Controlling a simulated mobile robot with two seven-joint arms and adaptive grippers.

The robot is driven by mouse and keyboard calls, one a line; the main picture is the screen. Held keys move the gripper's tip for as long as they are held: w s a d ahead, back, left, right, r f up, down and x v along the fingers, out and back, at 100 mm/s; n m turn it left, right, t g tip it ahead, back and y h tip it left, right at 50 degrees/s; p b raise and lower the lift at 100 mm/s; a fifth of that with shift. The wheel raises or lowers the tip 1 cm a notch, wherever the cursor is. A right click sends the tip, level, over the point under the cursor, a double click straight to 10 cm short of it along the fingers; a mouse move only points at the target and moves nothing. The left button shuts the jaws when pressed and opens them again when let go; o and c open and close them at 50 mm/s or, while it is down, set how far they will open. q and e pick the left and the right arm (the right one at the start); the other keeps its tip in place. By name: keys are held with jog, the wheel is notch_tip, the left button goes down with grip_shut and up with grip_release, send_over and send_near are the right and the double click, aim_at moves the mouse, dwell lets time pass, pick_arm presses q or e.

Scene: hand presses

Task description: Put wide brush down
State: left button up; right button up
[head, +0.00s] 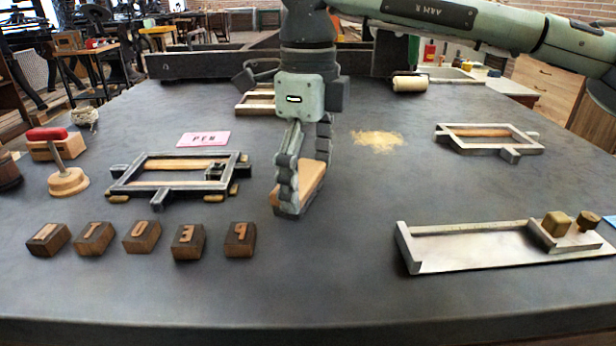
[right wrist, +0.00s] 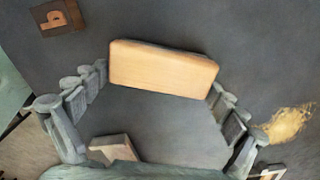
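The wide brush (head: 312,183) is a pale wooden block between the fingers of my right gripper (head: 302,190), over the middle of the dark table. In the right wrist view the brush (right wrist: 163,70) spans the gap between the two fingertips (right wrist: 160,82), with a fingertip against each end. The right gripper appears shut on it. The near finger hides part of the brush in the head view, and its underside is hidden. I cannot tell whether it touches the table (head: 340,270). My left gripper is not in view.
Several letter blocks (head: 188,242) line the front left. A dark frame (head: 160,198) lies left of the gripper, and a pink card (head: 203,139) behind it. Yellowish shavings (head: 377,138) and another frame (head: 487,132) are right. A metal tray (head: 470,268) is front right. The front middle is bare.

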aim_at(307, 178)
jog(key=shift+r, duration=0.1)
jog(key=shift+r, duration=0.15)
notch_tip(307, 178, up, 2)
jog(key=shift+r, duration=0.25)
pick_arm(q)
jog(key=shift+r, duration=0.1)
pick_arm(e)
notch_tip(307, 178, up, 9)
jog(key=shift+r, duration=0.2)
